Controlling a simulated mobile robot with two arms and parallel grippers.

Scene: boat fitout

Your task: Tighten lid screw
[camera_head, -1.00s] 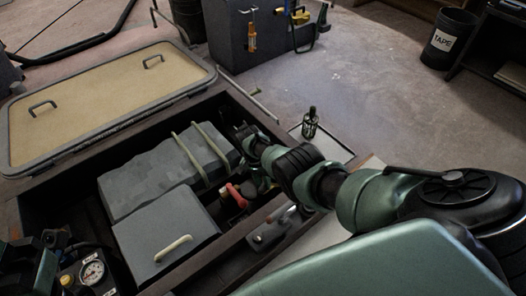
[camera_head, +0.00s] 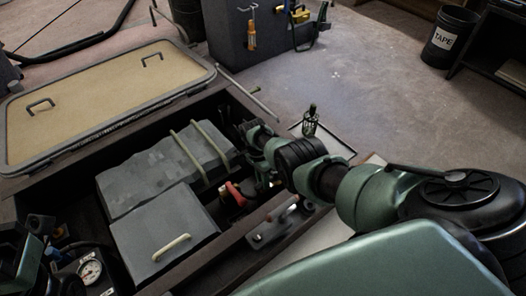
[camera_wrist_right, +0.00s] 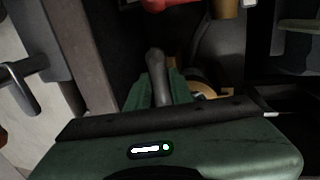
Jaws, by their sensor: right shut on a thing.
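My right gripper (camera_head: 246,132) reaches into the open locker near its far right corner. In the right wrist view its green fingers (camera_wrist_right: 160,95) are shut on a grey, rounded, handle-like tool (camera_wrist_right: 157,72); its far end is not clear. A grey box with a flat lid (camera_head: 150,228) and a pale handle (camera_head: 172,248) sits in the locker. Behind it is a grey strapped case (camera_head: 160,170). I cannot make out a lid screw. Part of my left arm shows at the lower left edge, with its gripper (camera_head: 30,245) too cut off to read.
The tan hatch (camera_head: 105,100) lies open on the left. A red-handled part (camera_head: 236,194) is below my right wrist. A pressure gauge (camera_head: 90,270) is at lower left. A dark bottle (camera_head: 310,122) stands on a tray right of the locker.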

